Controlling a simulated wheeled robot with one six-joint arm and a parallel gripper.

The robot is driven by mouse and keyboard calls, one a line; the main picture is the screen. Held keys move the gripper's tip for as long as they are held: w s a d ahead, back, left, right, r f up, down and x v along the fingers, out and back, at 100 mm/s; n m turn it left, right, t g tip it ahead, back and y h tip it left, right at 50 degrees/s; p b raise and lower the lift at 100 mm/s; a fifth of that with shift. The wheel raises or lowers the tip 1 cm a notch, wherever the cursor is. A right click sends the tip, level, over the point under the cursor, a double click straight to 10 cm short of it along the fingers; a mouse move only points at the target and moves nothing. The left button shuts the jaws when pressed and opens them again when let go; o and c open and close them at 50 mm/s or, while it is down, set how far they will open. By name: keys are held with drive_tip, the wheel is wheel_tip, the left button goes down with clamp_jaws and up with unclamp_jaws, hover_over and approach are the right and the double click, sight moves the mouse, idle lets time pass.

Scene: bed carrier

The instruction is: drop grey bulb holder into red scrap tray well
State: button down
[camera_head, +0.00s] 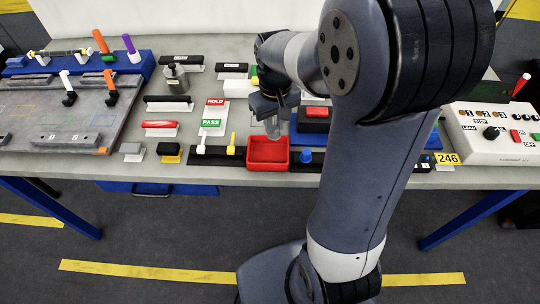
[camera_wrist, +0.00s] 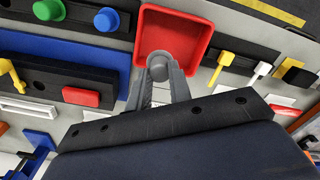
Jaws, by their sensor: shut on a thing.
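The red scrap tray well (camera_head: 254,162) is an open red box at the front edge of the bench, and nothing shows inside it in the head view. My gripper (camera_head: 273,128) is above the back of the tray. In the wrist view my gripper (camera_wrist: 158,76) is shut on the grey bulb holder (camera_wrist: 158,62), a small round grey piece between the fingertips. The holder overlaps the near part of the tray (camera_wrist: 205,22) in that view. Most of the holder is hidden by the fingers, and its height above the tray is hard to tell.
A blue knob (camera_head: 306,156) stands right of the tray. Yellow (camera_head: 231,148) and white (camera_head: 201,147) pegs stand left of it. A black block with a red top (camera_head: 316,112) is behind. A control box (camera_head: 500,135) is at the right, a grey board (camera_head: 60,112) at the left.

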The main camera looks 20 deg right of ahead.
sight(274, 135)
wheel_tip(274, 135, down, 5)
drive_tip(key=b, duration=0.3)
drive_tip(key=shift+b, duration=0.35)
drive_tip(key=c, duration=1.2)
unclamp_jaws()
drive_tip(key=shift+r, duration=0.1)
wheel_tip(274, 135, up, 11)
drive_tip(key=shift+f+p, duration=0.1)
drive_tip(key=shift+p, duration=0.2)
drive_tip(key=shift+f, duration=0.1)
